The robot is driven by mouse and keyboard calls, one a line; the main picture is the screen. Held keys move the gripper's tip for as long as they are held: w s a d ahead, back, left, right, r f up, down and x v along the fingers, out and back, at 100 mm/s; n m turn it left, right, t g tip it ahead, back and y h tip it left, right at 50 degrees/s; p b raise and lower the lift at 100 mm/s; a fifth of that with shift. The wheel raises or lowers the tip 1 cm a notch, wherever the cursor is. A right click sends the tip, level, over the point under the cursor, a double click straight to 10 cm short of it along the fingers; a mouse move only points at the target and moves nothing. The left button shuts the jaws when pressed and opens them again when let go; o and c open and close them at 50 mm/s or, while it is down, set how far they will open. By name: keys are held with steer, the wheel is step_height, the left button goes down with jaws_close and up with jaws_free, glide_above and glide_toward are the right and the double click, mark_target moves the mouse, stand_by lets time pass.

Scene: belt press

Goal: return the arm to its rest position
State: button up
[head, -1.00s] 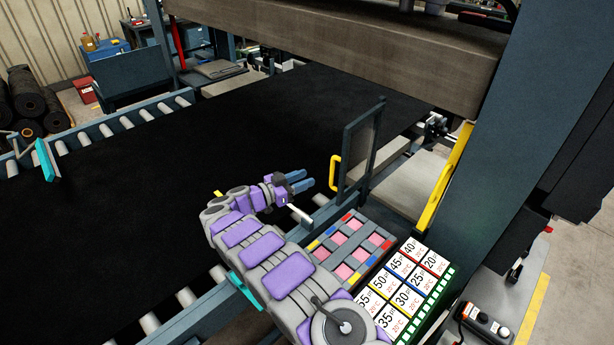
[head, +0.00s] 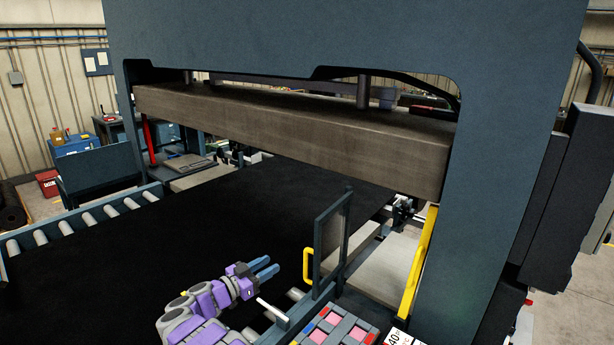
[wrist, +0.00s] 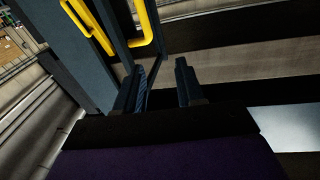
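My arm, purple and grey, reaches in from the bottom of the head view. My gripper (head: 268,268) has blue fingers and is over the near edge of the black belt, just left of the small gate. In the wrist view, my gripper's two dark fingers (wrist: 163,82) stand apart with nothing between them. The small framed gate (head: 332,240) with a yellow handle (head: 308,267) stands upright close to the right of the fingertips. I cannot tell the exact gap between them.
The press's thick beam (head: 300,130) spans above the black belt (head: 130,265). A blue press column (head: 490,200) and a yellow bar (head: 419,262) stand at right. A tray with pink squares (head: 340,328) lies at the bottom. The rollers (head: 90,217) are at left.

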steer(key=w+d+r+n+t+y+b, duration=0.1)
steer(key=w+r+n+t+y+b, duration=0.25)
steer(key=w+r+y, duration=0.35)
steer(key=w+d+r+n+t+y+b, duration=0.1)
steer(key=w+r+n+t+y+b, duration=0.15)
steer(key=r+n+y, duration=0.45)
steer(key=s+d+f+g+y+b, duration=0.15)
steer(key=s+d+f+g, duration=0.25)
steer(key=s+d, duration=0.4)
steer(key=s+d+f+g+y+b, duration=0.1)
steer(key=s+d+f+g+b, duration=0.3)
steer(key=s, duration=0.5)
steer(key=s+d+f+g+h+b, duration=0.1)
steer(key=s+d+f+g, duration=0.3)
steer(key=s, duration=1.1)
steer(key=s+d+f+g+h+b, duration=0.1)
steer(key=s+d+f+g, duration=0.3)
steer(key=s, duration=1.1)
steer(key=s+d+f+m+g+h+b, duration=0.1)
steer(key=s+d+f+g, duration=0.3)
steer(key=s+d+f, duration=0.4)
steer(key=s+d+h+b, duration=0.1)
steer(key=s, duration=0.6)
steer(key=shift+d+g+b, duration=0.2)
steer(key=shift+g+b, duration=0.15)
steer(key=shift+g, duration=0.05)
steer(key=shift+a, duration=0.15)
